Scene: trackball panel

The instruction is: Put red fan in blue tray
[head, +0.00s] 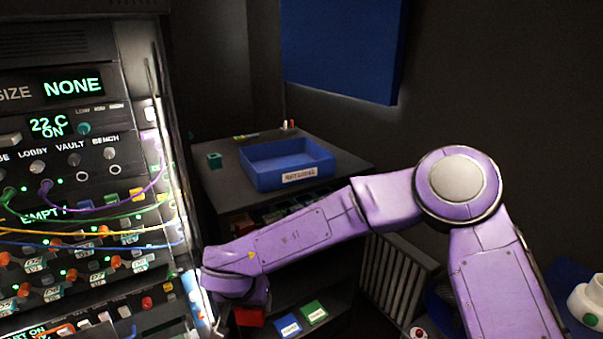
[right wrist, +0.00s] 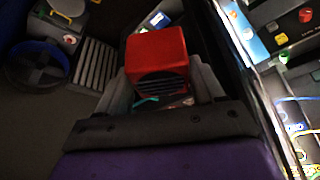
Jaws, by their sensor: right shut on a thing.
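The red fan (right wrist: 157,55) is a small red box with a dark grille, held between the fingers of my right gripper (right wrist: 162,90) in the right wrist view. In the head view the red fan (head: 249,317) shows low, under the end of my purple right arm, beside the panel's right edge. The right gripper's fingers are hidden there. The blue tray (head: 325,160) stands on a dark cabinet top, up and to the right of the fan, with a label on its front. It looks empty. My left gripper is not in view.
The lit panel (head: 75,130) with knobs and hanging cables fills the left. A small teal cube (head: 214,160) stands on the cabinet top (head: 222,185) left of the tray. Blue and green labelled items (head: 314,313) lie lower down. A blue board (head: 343,45) hangs above.

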